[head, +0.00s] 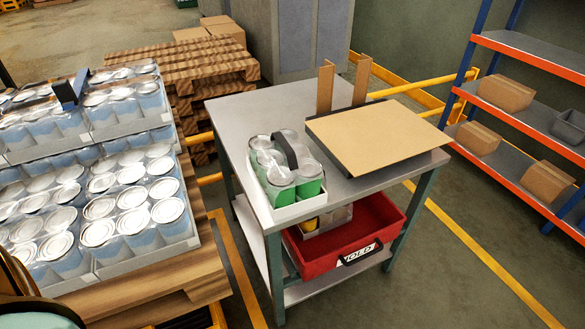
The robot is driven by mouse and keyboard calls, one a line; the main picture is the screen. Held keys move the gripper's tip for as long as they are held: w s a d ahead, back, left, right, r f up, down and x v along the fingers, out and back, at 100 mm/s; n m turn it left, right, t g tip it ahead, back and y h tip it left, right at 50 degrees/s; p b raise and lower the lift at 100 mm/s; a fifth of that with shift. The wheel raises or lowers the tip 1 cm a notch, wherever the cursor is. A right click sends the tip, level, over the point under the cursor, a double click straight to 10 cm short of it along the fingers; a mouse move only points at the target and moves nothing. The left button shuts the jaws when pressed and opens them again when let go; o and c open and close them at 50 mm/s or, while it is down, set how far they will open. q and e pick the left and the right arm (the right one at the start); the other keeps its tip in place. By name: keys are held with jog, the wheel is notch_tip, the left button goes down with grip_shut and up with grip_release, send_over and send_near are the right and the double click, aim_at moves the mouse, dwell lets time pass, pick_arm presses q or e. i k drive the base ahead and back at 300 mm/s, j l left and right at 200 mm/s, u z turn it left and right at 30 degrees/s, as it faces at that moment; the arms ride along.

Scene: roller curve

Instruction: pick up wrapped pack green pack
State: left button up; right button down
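The green pack (281,194) stands upright on the grey top of a work table (238,112), near its front left edge. It holds several green cans with silver lids in a low white tray. A dark strap or handle arches over its middle. Whether clear wrap covers it is too fine to tell. Neither of my grippers is in view, and nothing is touching the pack.
A tan board (375,135) lies right of the pack, before two brown uprights (325,88). A red bin (345,222) marked HOLD sits on the lower shelf. Blue can trays (150,243) fill a pallet at left. A shelf rack (530,52) stands right.

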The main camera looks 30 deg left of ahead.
aim_at(288, 179)
jog(key=i+l+u, duration=0.1)
jog(key=u, duration=0.3)
jog(key=l+u, duration=0.35)
jog(key=i+l+u, duration=0.1)
jog(key=l+u, duration=0.3)
jog(key=j, duration=0.1)
